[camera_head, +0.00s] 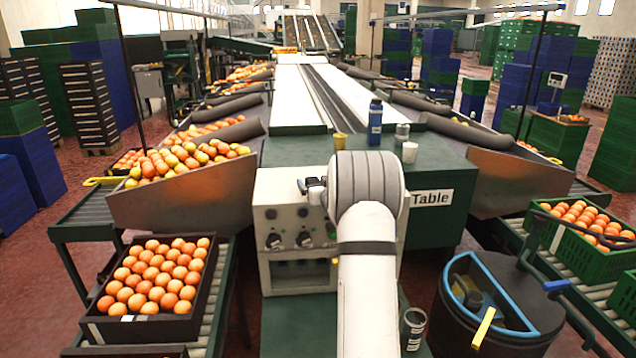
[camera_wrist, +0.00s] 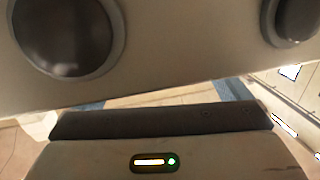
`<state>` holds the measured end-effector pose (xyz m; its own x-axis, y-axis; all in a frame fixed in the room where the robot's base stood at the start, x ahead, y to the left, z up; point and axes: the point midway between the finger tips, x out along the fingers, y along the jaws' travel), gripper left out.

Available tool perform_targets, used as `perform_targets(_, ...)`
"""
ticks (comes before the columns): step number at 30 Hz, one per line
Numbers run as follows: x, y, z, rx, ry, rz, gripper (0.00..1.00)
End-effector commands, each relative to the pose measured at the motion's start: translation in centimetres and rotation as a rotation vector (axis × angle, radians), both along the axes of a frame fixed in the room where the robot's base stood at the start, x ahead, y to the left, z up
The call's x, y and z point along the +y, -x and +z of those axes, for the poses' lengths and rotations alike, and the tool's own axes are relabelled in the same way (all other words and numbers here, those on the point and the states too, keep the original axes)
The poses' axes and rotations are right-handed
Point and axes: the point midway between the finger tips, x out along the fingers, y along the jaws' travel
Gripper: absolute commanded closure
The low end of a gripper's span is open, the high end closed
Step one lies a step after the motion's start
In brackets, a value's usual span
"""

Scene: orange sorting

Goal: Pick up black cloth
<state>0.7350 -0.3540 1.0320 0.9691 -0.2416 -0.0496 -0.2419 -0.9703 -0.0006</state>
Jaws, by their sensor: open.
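I cannot make out a black cloth in either view. My gripper (camera_head: 313,186) shows only as a small dark part at the left of my white arm in the head view, in front of the cream control box (camera_head: 285,215). It appears open and empty, and much of it is hidden by the arm. The wrist view shows pale, rounded surfaces close up, a dark band and a small lit indicator; no cloth shows there.
A blue bottle (camera_head: 375,122), yellow mug (camera_head: 340,141) and white cup (camera_head: 409,153) stand on the green table (camera_head: 440,165). A black crate of oranges (camera_head: 92,331) is at left. A black bin with a blue rim (camera_head: 461,264) is at right, near a green crate (camera_head: 597,262).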

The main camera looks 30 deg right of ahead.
Motion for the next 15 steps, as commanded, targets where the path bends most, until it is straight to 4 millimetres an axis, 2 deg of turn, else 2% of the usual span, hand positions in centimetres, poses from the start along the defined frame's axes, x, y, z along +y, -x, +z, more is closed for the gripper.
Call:
perform_targets(3,-0.4,-1.9,0.2,0.001,0.001,-0.002,0.04)
perform_targets(7,-0.9,-3.2,0.0,0.001,0.001,-0.004,0.04)
perform_targets(15,-1.1,-3.7,-0.1,0.001,0.001,-0.006,0.04)
